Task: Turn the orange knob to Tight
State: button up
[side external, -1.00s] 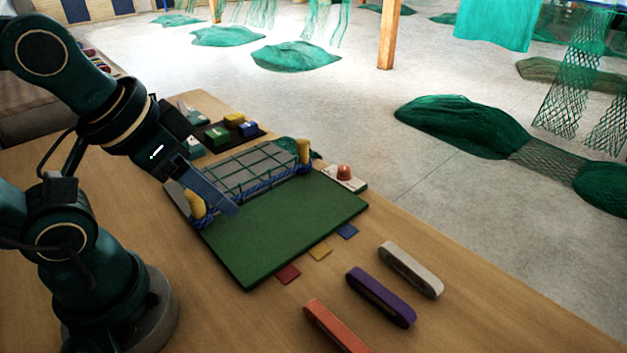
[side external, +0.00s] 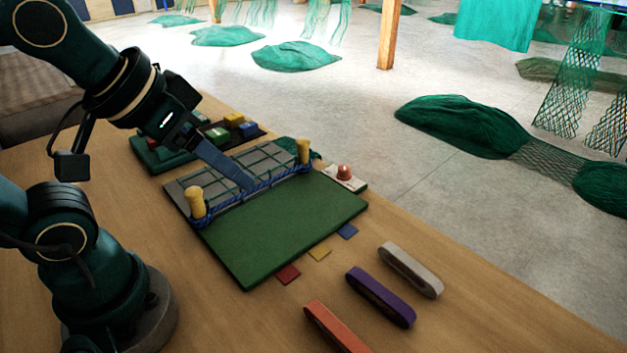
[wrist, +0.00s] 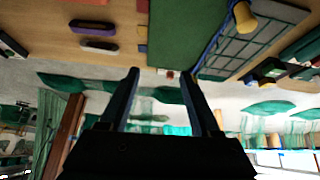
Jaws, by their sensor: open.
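A reddish-orange knob (side external: 344,172) sits on a small white base (side external: 352,185) at the far right corner of the green mat (side external: 285,230). Any markings on the base are too small to read. The knob also shows, small, in the wrist view (wrist: 170,73), between my fingertips in the picture but well beyond them. My gripper (side external: 249,187) is open and empty. It is over the netted grey panel (side external: 215,183) beside the mat, to the left of the knob and apart from it.
Yellow posts (side external: 195,201) (side external: 304,151) stand at the ends of a blue rope along the panel. A dark tray (side external: 225,135) with coloured blocks lies behind. Orange, purple (side external: 380,296) and pale (side external: 410,270) bars lie front right. The mat is clear.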

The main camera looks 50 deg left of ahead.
jog(key=w+a+r+n, duration=0.1)
jog(key=w+r, duration=0.4)
jog(key=w, duration=0.5)
jog(key=n+g+y, duration=0.1)
jog(key=n, duration=0.1)
send_over(344, 168)
jog(key=s, duration=0.2)
notch_tip(344, 168, down, 12)
jog(key=shift+g, duration=0.6)
jog(key=f, duration=0.4)
jog(key=shift+s+d+f, duration=0.1)
jog(key=shift+d+f, duration=0.1)
jog(key=shift+f, duration=0.1)
jog(key=shift+x, duration=2.45)
grip_shut()
